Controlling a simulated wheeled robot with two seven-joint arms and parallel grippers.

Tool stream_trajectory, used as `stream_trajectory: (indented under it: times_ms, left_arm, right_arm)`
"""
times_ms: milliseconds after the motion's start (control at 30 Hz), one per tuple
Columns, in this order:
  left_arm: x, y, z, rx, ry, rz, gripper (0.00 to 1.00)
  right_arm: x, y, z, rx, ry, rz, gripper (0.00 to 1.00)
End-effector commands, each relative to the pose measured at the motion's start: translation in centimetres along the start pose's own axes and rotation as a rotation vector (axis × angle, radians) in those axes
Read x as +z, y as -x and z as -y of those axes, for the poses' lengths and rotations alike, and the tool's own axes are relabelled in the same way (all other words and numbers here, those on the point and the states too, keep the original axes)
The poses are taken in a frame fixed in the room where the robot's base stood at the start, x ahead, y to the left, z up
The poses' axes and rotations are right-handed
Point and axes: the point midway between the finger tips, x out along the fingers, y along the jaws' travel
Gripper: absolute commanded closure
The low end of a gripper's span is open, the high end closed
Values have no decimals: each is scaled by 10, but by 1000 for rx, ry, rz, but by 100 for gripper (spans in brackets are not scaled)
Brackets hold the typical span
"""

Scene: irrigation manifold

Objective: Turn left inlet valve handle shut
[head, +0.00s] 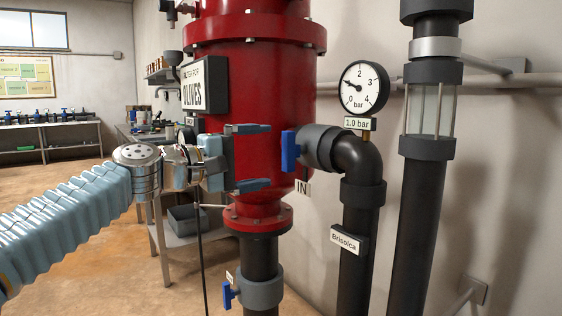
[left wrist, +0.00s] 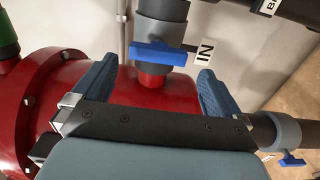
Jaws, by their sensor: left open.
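The inlet valve's blue handle (head: 290,151) sits on a grey valve body (head: 319,148) beside the red tank, near the "IN" tag (head: 303,187). The handle stands upright in the head view, across the horizontal pipe. In the left wrist view the handle (left wrist: 165,54) also lies across its pipe. My left gripper (head: 266,157) is open and empty, left of the handle, one finger higher and one lower. In the left wrist view its fingertips (left wrist: 158,80) stand on either side of the handle, apart from it. My right gripper is not in view.
The red tank (head: 250,85) stands close behind my left gripper. A second blue-handled valve (head: 227,295) is below it. A gauge (head: 363,88) above the elbow pipe reads about 1 bar. Dark vertical pipes (head: 415,220) stand at right. Open floor lies at left.

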Motion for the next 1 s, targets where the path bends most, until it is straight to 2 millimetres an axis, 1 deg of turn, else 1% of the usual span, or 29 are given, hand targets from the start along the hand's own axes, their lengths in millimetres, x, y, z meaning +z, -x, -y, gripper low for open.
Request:
stream_trajectory:
  times_ms: [33, 100, 200, 300, 433, 667, 767, 833, 867, 967, 1000]
  left_arm:
    - [0, 13, 2, 0, -2, -4, 0]
    - [0, 28, 2, 0, -2, -3, 0]
    - [0, 44, 1, 0, -2, -2, 0]
    - [0, 54, 1, -2, -1, 0, 0]
    - [0, 59, 1, -2, 0, 2, 0]
    - [0, 59, 1, -1, 0, 2, 0]
    - [-4, 56, 8, -15, 5, -5, 0]
    - [-14, 48, 26, -49, 16, -21, 0]
    - [-20, 44, 38, -72, 22, -33, 0]
    - [-46, 26, 98, -183, 46, -80, 0]
    - [-56, 20, 130, -240, 53, -100, 0]
  right_arm:
    - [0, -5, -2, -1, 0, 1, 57]
    - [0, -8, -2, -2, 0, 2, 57]
    - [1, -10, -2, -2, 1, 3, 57]
    - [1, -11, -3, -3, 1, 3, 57]
    - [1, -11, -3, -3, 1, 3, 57]
    - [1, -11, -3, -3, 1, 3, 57]
    - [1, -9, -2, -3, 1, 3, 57]
    - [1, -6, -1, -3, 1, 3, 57]
    - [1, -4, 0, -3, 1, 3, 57]
    - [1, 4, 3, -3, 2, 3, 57]
    - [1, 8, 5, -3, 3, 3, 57]
